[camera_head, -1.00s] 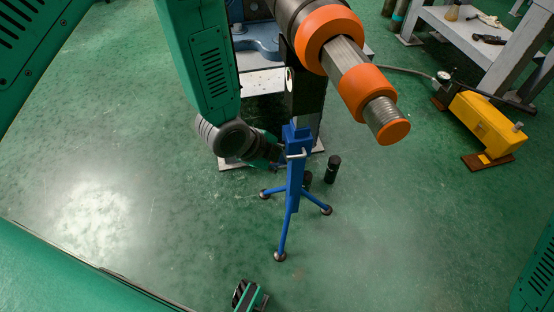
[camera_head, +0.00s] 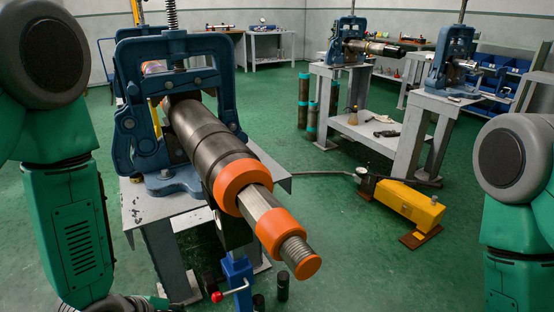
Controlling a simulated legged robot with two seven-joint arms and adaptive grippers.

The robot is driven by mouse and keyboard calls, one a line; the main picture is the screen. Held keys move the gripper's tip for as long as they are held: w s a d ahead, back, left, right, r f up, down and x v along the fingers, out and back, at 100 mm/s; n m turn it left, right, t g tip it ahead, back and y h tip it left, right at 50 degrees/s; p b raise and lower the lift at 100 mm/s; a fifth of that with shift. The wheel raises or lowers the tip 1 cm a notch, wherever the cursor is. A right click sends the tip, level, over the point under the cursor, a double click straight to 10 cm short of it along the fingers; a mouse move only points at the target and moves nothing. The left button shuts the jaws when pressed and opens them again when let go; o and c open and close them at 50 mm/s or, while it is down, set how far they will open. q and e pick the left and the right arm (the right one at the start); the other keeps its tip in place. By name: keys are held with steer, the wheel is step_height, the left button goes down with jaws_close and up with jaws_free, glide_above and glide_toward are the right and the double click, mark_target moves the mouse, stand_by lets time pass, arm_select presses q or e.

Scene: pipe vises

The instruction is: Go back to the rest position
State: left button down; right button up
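My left arm stands upright along the left edge of the head view and my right arm along the right edge. Neither gripper shows in the current view; the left arm runs out at the bottom edge. A blue pipe vise (camera_head: 131,85) stands on a grey metal table (camera_head: 146,206). It holds a dark pipe (camera_head: 203,139) with orange rings (camera_head: 239,175) and a threaded end that points toward me. A blue support stand (camera_head: 237,271) with a red-knobbed handle is under the pipe's near part.
A yellow pump unit (camera_head: 408,204) sits on the floor at right, with a hose toward the vise table. More vises (camera_head: 350,40) stand on benches (camera_head: 352,128) behind. Dark cylinders with teal bands (camera_head: 303,100) stand by a bench. Green floor is clear between the pipe and pump.

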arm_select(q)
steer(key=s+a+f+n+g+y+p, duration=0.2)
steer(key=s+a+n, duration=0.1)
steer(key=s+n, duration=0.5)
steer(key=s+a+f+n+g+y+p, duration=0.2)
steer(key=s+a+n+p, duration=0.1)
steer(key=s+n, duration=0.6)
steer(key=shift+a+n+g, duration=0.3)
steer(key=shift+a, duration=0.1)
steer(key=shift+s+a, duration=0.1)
